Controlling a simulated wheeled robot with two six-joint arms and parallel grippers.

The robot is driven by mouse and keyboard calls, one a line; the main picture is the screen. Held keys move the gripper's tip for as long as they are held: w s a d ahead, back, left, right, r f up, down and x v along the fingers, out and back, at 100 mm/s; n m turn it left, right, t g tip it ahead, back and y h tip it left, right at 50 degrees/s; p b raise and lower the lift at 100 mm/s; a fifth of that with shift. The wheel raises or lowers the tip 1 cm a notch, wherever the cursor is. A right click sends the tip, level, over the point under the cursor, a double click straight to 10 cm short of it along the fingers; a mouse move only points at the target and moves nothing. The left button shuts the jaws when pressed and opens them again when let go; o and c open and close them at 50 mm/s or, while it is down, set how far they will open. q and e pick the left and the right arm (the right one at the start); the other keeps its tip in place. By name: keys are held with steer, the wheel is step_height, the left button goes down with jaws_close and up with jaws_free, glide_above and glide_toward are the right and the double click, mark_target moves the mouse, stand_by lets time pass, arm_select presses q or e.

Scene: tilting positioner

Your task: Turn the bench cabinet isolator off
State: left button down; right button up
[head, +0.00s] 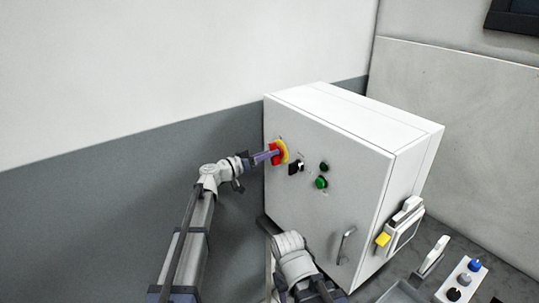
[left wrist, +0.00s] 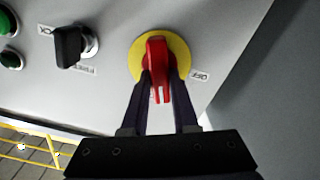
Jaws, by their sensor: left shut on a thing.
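The white bench cabinet (head: 300,215) stands on the bench with its front towards me. Its isolator is a red handle (left wrist: 157,60) on a round yellow plate (left wrist: 178,48), high at the left of the cabinet front (head: 284,149). My left gripper (head: 266,156) is shut on the red handle; in the left wrist view its two dark fingers (left wrist: 161,88) lie on either side of it. There the handle points down the picture, and an OFF label (left wrist: 200,76) lies to its right. The right gripper's fingers do not show in either view.
A black selector switch (left wrist: 70,45) and green buttons (head: 321,183) sit beside the isolator. A grey door handle (head: 345,245) is lower on the front. A switch box with a yellow part (head: 383,240) is on the cabinet's right side. My other arm is close before the cabinet's lower front.

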arm_select(q)
steer(key=n, duration=1.3)
steer(key=shift+w+a+f+b, duration=0.15)
steer(key=shift+a+f+b, duration=0.05)
steer(key=shift+f+b, duration=0.15)
steer(key=shift+n, duration=0.3)
steer(key=c, duration=0.7)
jaws_free()
steer(key=v, duration=0.7)
steer(key=shift+s+a, duration=0.25)
steer(key=shift+a, duration=0.05)
